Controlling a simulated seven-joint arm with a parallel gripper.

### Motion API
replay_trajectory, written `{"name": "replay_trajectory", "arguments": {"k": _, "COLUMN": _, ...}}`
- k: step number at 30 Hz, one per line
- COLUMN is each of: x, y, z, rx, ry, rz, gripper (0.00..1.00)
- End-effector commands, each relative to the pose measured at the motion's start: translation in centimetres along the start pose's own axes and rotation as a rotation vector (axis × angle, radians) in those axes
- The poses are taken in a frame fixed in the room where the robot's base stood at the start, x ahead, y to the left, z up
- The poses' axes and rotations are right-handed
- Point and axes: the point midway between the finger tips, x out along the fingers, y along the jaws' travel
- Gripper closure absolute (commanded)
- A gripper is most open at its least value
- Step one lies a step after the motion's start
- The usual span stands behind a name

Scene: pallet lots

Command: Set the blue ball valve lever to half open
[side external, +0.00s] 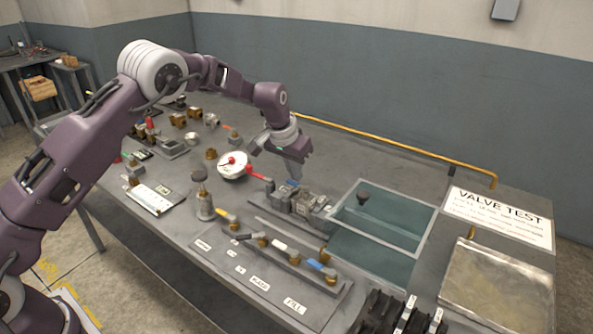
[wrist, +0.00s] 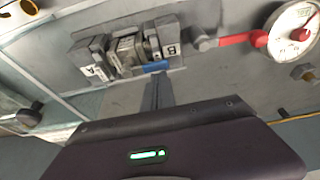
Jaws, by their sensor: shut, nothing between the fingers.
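A blue lever (side external: 322,267) lies along the right end of the valve row at the bench's front, above the FILL label. Its exact angle is hard to tell at this size. My gripper (side external: 298,181) is shut and empty, pointing down behind that row, well apart from the lever. The gripper is beside a grey clamped block assembly (side external: 307,205) that carries a small blue part. In the wrist view the closed fingers (wrist: 158,88) show just below that blue part (wrist: 156,67); whether they touch it I cannot tell. The row's blue lever is not identifiable in the wrist view.
A red-handled gauge (side external: 233,165) stands left of my gripper. A glass-walled tank (side external: 428,222) stands to the right, and black racks (side external: 372,312) at the front. The bench behind the gripper is fairly clear.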

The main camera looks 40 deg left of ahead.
Motion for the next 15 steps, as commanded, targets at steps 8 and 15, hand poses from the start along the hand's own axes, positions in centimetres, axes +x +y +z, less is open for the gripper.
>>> {"name": "replay_trajectory", "arguments": {"k": 8, "x": -0.05, "y": 0.01, "z": 0.17, "rx": -0.033, "ry": -0.001, "rz": -0.012, "gripper": 1.00}}
{"name": "replay_trajectory", "arguments": {"k": 15, "x": -0.10, "y": -0.10, "z": 0.32, "rx": -0.072, "ry": -0.001, "rz": -0.025, "gripper": 1.00}}
